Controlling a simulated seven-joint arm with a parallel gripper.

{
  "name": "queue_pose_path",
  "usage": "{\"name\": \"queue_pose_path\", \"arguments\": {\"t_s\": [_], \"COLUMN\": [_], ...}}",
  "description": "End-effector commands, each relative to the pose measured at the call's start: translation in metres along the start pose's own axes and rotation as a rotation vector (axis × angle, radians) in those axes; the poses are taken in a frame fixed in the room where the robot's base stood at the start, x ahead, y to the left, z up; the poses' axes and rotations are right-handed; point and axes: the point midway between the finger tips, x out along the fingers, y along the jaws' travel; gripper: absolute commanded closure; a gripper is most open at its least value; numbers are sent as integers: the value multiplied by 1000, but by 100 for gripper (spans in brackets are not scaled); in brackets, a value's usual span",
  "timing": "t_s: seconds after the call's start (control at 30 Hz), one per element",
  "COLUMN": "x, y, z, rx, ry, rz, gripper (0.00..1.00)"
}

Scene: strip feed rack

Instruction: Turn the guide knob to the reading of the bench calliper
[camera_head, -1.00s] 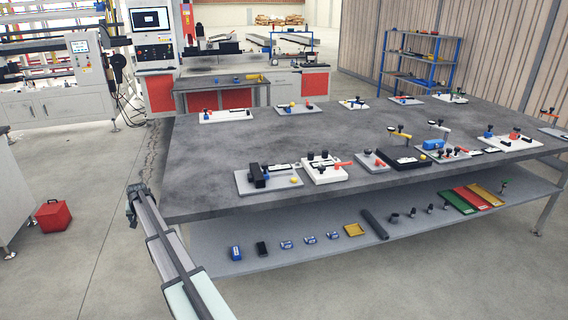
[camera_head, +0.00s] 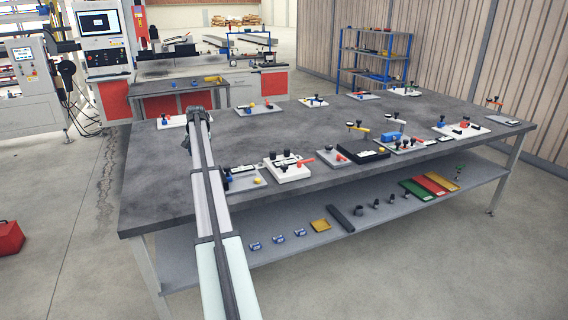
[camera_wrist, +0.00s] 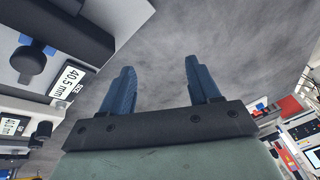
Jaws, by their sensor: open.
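In the wrist view my gripper (camera_wrist: 160,82) is open and empty, with bare grey tabletop beyond its two blue fingers. I cannot tell which is the guide and which the bench calliper. In the head view my gripper (camera_head: 195,111) is over the table's left part; my arm partly hides the grey-plate device (camera_head: 246,184). The white unit (camera_head: 288,172) stands beside it.
The grey table (camera_head: 160,190) carries several other fixtures at its back and right. The table's front left is clear.

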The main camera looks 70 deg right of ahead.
Motion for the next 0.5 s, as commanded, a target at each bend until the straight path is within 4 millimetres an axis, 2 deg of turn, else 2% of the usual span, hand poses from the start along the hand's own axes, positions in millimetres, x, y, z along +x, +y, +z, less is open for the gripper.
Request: {"name": "queue_pose_path", "arguments": {"t_s": [0.03, 0.3, 0.4, 0.5], "x": [-12, -72, -97, -117], "y": [33, 188, 240, 282], "z": [-16, -59, -67, -71], "rx": [44, 265, 342, 408], "ry": [-15, -120, -157, -189], "rz": [25, 147, 186, 218], "gripper": [38, 38, 38, 38]}}
